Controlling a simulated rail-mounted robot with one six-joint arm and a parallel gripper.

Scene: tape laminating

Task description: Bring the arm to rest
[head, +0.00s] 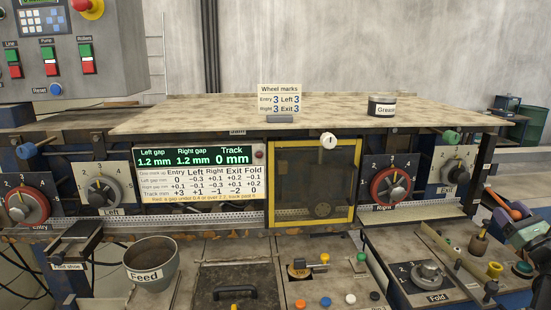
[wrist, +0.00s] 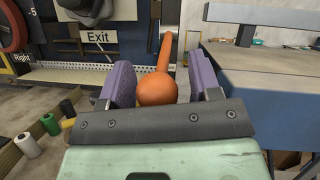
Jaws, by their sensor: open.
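My gripper (wrist: 164,80) is open in the wrist view, its two purple fingers spread apart. An orange ball-ended handle (wrist: 158,90) shows between the fingers; whether they touch it cannot be told. In the head view my gripper (head: 531,228) is at the right edge, partly cut off, beside the orange handle (head: 514,213) and below the Exit dial (head: 452,174).
The machine's wide top (head: 200,116) bears a wheel marks card (head: 279,101) and a grease tin (head: 382,106). A display (head: 197,157) reads gaps 1.2 mm and track 0 mm. A yellow-framed window (head: 314,185) and a Feed bowl (head: 150,262) are in front.

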